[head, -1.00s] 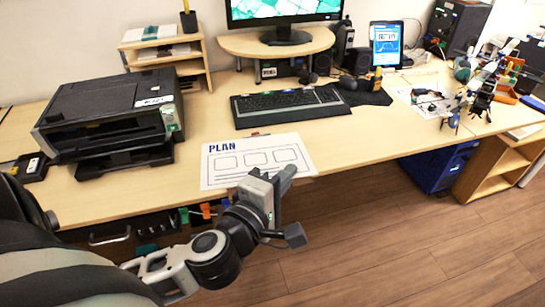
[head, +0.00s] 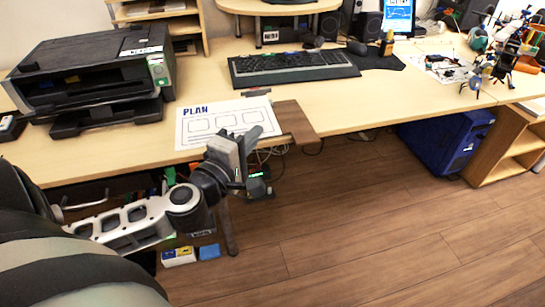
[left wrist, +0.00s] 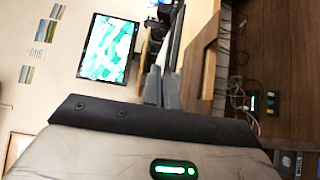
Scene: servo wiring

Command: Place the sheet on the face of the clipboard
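The white sheet (head: 215,122), printed "PLAN" with a row of boxes, is by the desk's front edge. My left gripper (head: 250,143) is at its front right corner with the fingers together, seemingly pinching its edge; the contact is partly hidden. The fingers (left wrist: 163,90) also show close together in the left wrist view. The brown clipboard (head: 297,122) shows to the right of the sheet and sticks out past the desk edge. Its clip (head: 256,92) is behind the sheet's upper right. The sheet covers some of the board; I cannot tell whether they touch. My right gripper is not in view.
A keyboard (head: 292,67) lies behind the clipboard. A black printer (head: 95,75) stands at the left. Cables hang under the desk edge, and a blue box (head: 445,143) stands below the desk at the right. The desk right of the clipboard is clear.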

